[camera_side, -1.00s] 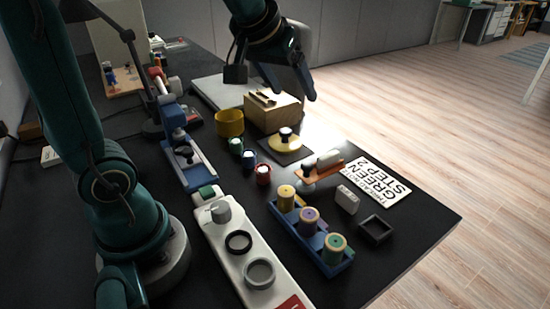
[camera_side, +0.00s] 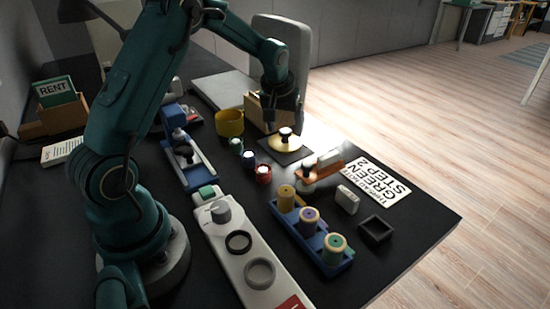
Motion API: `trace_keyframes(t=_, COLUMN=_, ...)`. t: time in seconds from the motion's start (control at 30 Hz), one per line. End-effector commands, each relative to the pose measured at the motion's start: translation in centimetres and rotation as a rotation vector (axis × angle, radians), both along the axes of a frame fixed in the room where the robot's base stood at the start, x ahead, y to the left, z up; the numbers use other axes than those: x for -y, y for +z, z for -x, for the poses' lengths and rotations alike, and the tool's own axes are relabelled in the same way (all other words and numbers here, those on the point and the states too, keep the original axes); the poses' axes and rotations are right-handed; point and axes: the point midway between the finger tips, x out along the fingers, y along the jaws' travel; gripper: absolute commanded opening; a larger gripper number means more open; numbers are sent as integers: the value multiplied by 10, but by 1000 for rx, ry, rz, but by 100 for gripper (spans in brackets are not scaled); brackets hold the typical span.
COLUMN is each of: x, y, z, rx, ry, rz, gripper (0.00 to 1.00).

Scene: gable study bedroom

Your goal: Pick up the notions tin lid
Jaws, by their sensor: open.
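The notions tin lid (camera_side: 277,147) is a yellow disc with a dark, pale-topped knob (camera_side: 285,134). It lies on a dark square mat (camera_side: 296,157) towards the back of the black table. My gripper (camera_side: 285,128) is open and points down at the lid's knob, with nothing held. Its fingers are close to the knob; I cannot tell whether they touch it. The yellow tin (camera_side: 229,124) stands open to the left of the lid.
A wooden box (camera_side: 256,112) stands just behind the lid, partly hidden by my gripper. Small jars (camera_side: 249,160) stand in front-left. An orange-based tool (camera_side: 325,168), a printed card (camera_side: 377,185) and a blue spool rack (camera_side: 333,265) lie nearer the front right.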

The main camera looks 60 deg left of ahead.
Motion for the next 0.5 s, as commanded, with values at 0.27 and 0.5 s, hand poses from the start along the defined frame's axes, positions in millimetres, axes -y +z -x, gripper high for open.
trace_keyframes(t=0.27, x=-2, y=-9, z=-3, rx=2, ry=0, rz=-1, gripper=76)
trace_keyframes(t=0.5, x=-2, y=-9, z=-3, rx=2, ry=0, rz=-1, gripper=34)
